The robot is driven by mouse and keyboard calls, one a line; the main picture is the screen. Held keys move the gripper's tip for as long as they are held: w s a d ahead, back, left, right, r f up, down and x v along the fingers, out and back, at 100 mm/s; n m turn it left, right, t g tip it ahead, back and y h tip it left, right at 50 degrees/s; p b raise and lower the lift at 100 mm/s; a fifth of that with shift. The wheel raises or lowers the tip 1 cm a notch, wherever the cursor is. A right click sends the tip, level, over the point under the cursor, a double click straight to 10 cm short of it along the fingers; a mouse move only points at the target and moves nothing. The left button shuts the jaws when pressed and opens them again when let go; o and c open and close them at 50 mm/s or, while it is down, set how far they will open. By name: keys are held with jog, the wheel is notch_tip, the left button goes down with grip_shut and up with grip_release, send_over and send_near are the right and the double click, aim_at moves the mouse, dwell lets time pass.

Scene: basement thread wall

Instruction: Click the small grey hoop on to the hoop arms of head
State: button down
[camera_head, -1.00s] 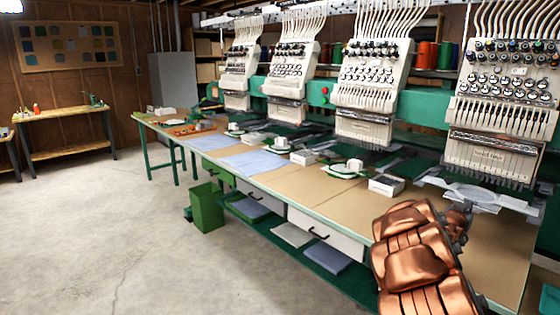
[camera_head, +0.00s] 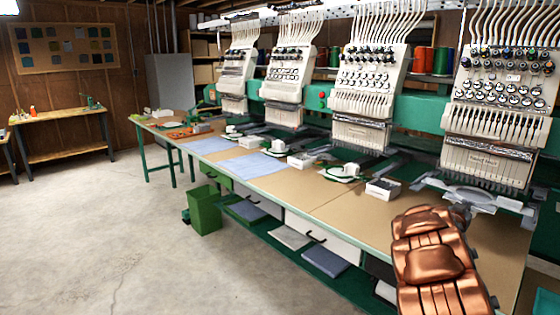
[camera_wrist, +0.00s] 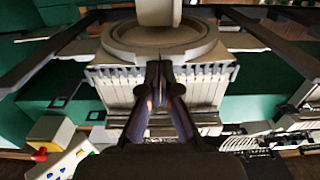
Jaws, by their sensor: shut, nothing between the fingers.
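The nearest embroidery head (camera_head: 497,100) stands at the right, a white machine head with rows of needles. A small grey hoop (camera_head: 468,193) lies flat below it, between grey hoop arms (camera_head: 513,204); I cannot tell whether it is clicked on to them. In the wrist view a pale round hoop (camera_wrist: 116,42) is at the top middle, with the head's row of needle bars (camera_wrist: 112,90) below it. My gripper (camera_wrist: 159,66) is shut and empty, its fingertips at the hoop's edge in the picture; contact is unclear. In the head view my copper arm hides most of the gripper.
The long tan table (camera_head: 330,200) runs left under several more heads. A white box (camera_head: 382,189) and a green hoop with a white piece (camera_head: 345,173) stand on it. A green bin (camera_head: 204,209) stands on the floor, which is clear at the left.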

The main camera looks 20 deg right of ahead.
jog(key=shift+b+v, duration=1.55)
jog(key=shift+v, duration=0.8)
